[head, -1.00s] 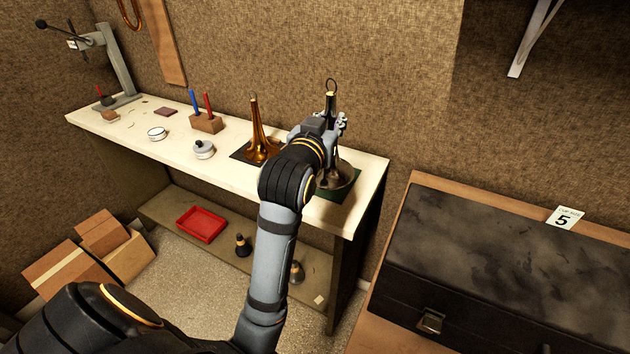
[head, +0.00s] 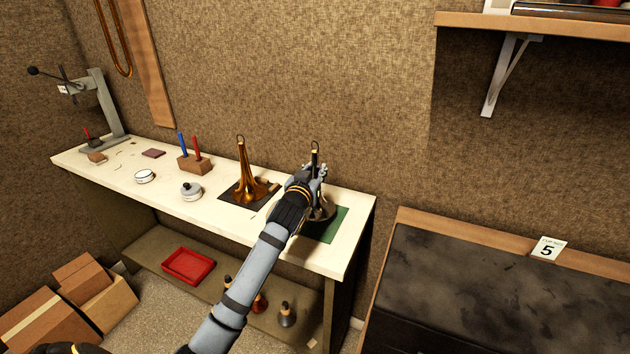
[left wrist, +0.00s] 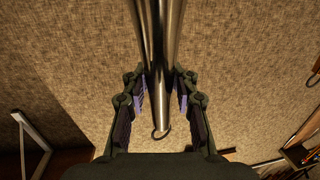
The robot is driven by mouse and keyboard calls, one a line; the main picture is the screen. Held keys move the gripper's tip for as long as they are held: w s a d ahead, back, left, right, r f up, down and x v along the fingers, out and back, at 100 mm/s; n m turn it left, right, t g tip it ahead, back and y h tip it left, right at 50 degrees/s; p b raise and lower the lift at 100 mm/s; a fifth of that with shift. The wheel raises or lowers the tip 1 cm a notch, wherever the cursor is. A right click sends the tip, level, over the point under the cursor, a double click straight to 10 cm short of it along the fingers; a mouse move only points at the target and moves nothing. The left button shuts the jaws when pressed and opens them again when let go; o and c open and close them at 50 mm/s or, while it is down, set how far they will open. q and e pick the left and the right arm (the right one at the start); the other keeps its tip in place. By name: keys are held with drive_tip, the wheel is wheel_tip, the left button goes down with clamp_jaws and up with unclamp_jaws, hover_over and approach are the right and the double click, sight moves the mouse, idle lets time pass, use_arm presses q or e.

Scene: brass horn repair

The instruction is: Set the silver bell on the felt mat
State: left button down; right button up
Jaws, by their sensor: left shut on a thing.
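The silver bell (head: 321,213) stands upright with its flare down at the green felt mat (head: 331,228), at the right end of the workbench. The flare covers the mat's back left part; I cannot tell whether it touches. My left gripper (head: 318,172) is shut on the bell's narrow upper stem, just below the ring at its top. The arm hides part of the bell and mat. In the left wrist view the shiny stem (left wrist: 160,70) runs between the two fingers.
A brass bell (head: 244,180) stands on a dark mat just left of my gripper. Further left on the workbench (head: 210,212) are a wooden block with red and blue sticks (head: 193,163) and small round tins. A black case (head: 500,300) lies at the right.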

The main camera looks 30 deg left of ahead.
use_arm(q)
drive_tip(key=f, duration=0.2)
drive_tip(key=shift+w+f, duration=0.2)
drive_tip(key=shift+f, duration=0.1)
drive_tip(key=shift+f+p, duration=0.3)
drive_tip(key=shift+f, duration=0.1)
drive_tip(key=shift+f, duration=0.2)
drive_tip(key=c, duration=1)
unclamp_jaws()
drive_tip(key=shift+c, duration=0.2)
